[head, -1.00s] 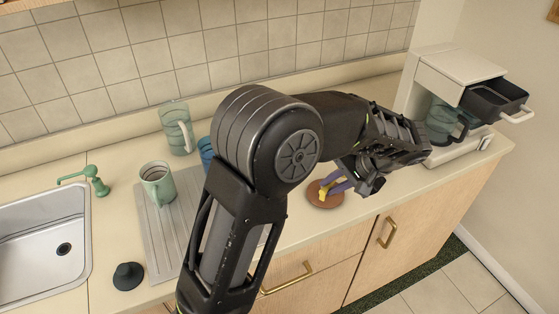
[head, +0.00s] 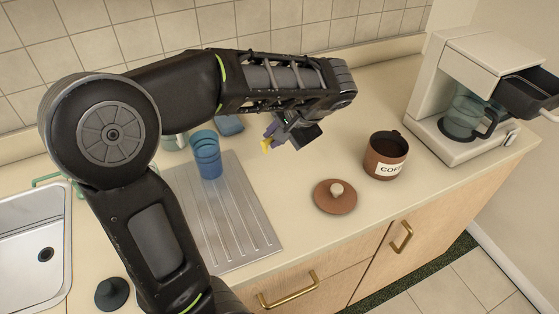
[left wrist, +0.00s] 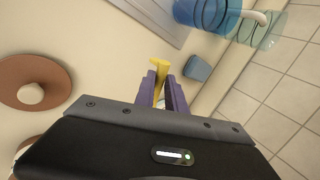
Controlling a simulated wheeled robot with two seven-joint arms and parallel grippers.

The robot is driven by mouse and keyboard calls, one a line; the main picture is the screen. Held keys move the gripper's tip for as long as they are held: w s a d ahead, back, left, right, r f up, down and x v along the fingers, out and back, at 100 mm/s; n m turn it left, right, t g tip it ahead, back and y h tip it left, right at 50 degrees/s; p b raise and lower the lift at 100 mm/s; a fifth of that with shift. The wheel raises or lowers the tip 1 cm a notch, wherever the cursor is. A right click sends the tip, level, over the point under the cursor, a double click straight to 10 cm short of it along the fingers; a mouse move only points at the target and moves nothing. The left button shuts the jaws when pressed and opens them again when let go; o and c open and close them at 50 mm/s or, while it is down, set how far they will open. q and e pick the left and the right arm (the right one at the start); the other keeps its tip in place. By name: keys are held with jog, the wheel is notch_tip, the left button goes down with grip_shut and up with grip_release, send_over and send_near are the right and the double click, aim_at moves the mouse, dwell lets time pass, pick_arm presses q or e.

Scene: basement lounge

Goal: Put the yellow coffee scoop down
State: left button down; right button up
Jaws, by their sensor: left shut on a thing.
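The yellow coffee scoop (head: 266,146) is a small yellow piece at the tips of my left gripper (head: 274,134). In the left wrist view the scoop (left wrist: 159,70) sticks out from between the purple fingers of my left gripper (left wrist: 161,90), which is shut on it. The gripper hangs over the counter (head: 290,185), right of the grooved metal drainboard (head: 235,215). I cannot tell the scoop's exact height above the surface. My right gripper is not in view.
A brown coffee canister (head: 386,158) stands open, with its round lid (head: 335,206) lying in front. The coffee maker (head: 470,90) is at the right. A blue cup (head: 206,155) stands on the drainboard, near a blue sponge-like block (head: 229,125). Bare counter lies between drainboard and lid.

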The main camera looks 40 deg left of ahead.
pick_arm(q)
jog(key=shift+f, duration=2.4)
jog(key=shift+f, duration=1.9)
jog(key=shift+f, duration=0.25)
jog(key=c, duration=1.4)
grip_release()
jog(key=shift+r, duration=0.1)
jog(key=shift+r, duration=0.1)
